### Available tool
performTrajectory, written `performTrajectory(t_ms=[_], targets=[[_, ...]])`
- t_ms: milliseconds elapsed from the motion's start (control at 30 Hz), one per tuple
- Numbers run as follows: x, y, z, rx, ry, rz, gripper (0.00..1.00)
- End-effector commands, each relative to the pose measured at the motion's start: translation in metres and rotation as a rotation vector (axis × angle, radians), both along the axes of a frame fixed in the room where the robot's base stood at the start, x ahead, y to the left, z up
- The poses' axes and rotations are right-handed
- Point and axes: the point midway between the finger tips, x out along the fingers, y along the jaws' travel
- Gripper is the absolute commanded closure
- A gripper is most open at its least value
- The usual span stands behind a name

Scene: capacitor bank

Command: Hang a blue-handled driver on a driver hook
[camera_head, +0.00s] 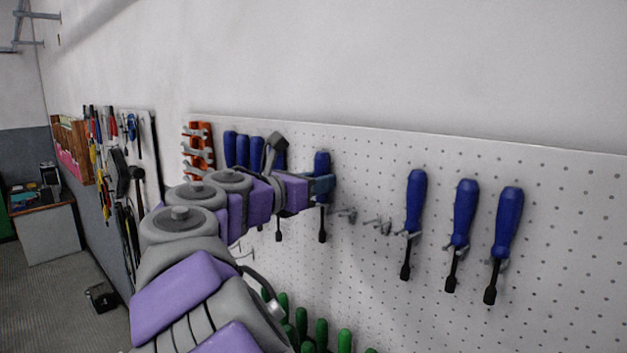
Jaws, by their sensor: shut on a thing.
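A blue-handled driver (322,164) is upright at the end of my arm, its dark shaft pointing down in front of the white pegboard. My gripper (323,184) is shut on this driver at its handle. Whether the driver touches a hook is hidden. Two empty metal hooks (378,224) stick out from the board just right of and below the gripper. Three blue-handled drivers hang in hooks farther right, the nearest one (414,202) beside the empty hooks. Several more blue handles (243,150) show behind my arm on the left, their lower parts partly covered.
The white pegboard (570,200) runs along the wall. Green handles (321,333) stand low, in front of it. Orange-held wrenches (198,150) hang at its left end. Another tool board (128,170) and a small workbench (45,228) are at the far left.

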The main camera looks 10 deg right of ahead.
Motion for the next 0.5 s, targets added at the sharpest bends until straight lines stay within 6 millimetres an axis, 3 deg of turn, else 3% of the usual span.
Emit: performTrajectory(t_ms=[467, 500], targets=[[-0.0001, 0.0034, -0.004, 0.003, 0.006, 0.0, 1.0], [0.0001, 0.0035, -0.004, 0.003, 0.006, 0.0, 0.66]])
